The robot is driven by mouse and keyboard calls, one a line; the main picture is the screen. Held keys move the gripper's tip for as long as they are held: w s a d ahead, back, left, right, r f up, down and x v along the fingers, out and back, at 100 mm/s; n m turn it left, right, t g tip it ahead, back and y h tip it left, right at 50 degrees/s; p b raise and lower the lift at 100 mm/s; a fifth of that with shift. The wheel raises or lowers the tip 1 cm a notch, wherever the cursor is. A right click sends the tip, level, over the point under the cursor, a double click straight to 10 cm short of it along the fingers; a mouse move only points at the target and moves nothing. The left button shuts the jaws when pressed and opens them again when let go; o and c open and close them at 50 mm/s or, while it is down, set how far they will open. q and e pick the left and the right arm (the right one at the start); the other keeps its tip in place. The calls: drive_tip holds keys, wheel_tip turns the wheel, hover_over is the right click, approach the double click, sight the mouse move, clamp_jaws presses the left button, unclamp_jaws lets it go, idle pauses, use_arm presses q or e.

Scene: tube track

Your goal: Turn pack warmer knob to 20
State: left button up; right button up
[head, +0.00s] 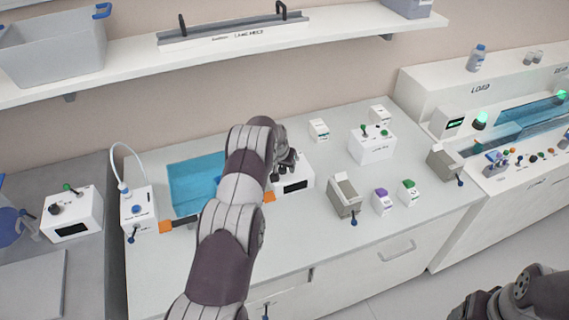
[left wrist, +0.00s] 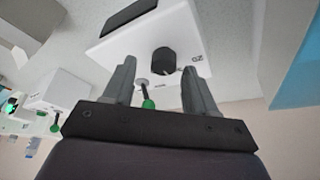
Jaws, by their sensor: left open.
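The pack warmer, a white box (head: 306,180) with a black display, stands on the bench in the middle of the head view. In the left wrist view the white box (left wrist: 120,48) shows a black knob (left wrist: 163,61) with a white mark, the label "20" (left wrist: 198,58) beside it and a green-tipped switch (left wrist: 148,103). My left gripper (head: 287,160) is over the box. In the left wrist view the open gripper (left wrist: 160,66) has its fingertips on either side of the knob; contact cannot be told. In the head view my arm and gripper hide the knob.
A blue bath (head: 190,185) lies left of the box. A grey-lidded box (head: 344,196) and small purple-topped and green-topped boxes (head: 382,202) stand to the right. Another white switch box (head: 372,148) is behind. A shelf (head: 130,72) runs above the bench. My right arm shows at bottom right.

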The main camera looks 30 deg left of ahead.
use_arm(q)
drive_tip(key=shift+a+f, duration=0.25)
drive_tip(key=shift+f, duration=0.35)
drive_tip(key=shift+w+d, duration=0.1)
drive_tip(key=c, duration=1.1)
drive_tip(key=shift+o, duration=0.2)
drive_tip(key=shift+f+n+b, duration=0.2)
drive_tip(key=shift+n+b, duration=0.3)
drive_tip(key=shift+b, duration=0.25)
drive_tip(key=n+y+b, duration=0.1)
drive_tip(key=n+b, duration=0.2)
drive_tip(key=b, duration=0.1)
drive_tip(key=n+g+y+b, duration=0.1)
drive_tip(key=n+b, duration=0.2)
drive_tip(key=b, duration=0.2)
drive_tip(key=shift+w+d+f+y, duration=0.1)
drive_tip(key=shift+d+y, duration=0.05)
drive_tip(key=shift+y, duration=0.15)
drive_tip(key=shift+r+n+g+b, duration=0.25)
drive_tip(key=shift+n+g+b, duration=0.25)
drive_tip(key=shift+n+b, duration=0.55)
